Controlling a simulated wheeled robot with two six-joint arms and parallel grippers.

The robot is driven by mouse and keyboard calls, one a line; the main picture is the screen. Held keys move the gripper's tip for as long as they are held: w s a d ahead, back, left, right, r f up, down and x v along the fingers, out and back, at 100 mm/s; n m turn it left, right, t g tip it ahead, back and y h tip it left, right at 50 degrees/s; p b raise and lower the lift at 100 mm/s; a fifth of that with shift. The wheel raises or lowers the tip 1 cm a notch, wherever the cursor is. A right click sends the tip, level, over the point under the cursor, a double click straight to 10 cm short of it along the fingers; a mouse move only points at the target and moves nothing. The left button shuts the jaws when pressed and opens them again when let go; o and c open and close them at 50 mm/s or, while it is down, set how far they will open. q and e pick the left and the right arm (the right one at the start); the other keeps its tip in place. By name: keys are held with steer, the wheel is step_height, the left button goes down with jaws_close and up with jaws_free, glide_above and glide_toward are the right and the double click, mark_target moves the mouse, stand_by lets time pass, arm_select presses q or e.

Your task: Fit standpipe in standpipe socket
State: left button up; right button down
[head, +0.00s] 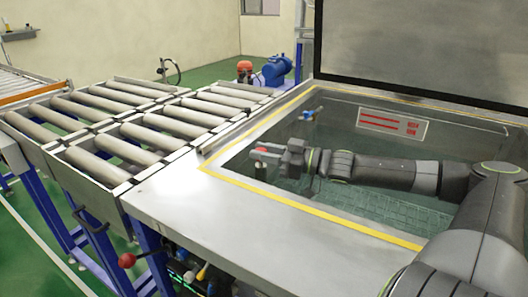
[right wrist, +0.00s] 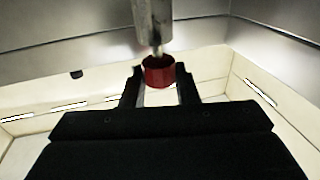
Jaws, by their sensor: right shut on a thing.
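A short dark length hangs below the fingers. In the right wrist view the red band (right wrist: 158,71) sits between the two fingertips (right wrist: 160,84). A grey metal cylinder (right wrist: 153,22) with a narrow tip lines up with it; I cannot tell whether they are joined. I cannot make out the standpipe socket for certain. My left gripper is not in view.
A yellow line (head: 330,217) marks the well's edge. A roller conveyor (head: 125,147) stands at left, and a dark panel (head: 420,50) rises behind. The steel top (head: 200,210) at front left is clear.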

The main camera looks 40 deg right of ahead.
steer(key=shift+f+b, duration=0.8)
steer(key=shift+f, duration=0.15)
steer(key=c, duration=1)
jaws_free()
steer(key=shift+c, duration=0.2)
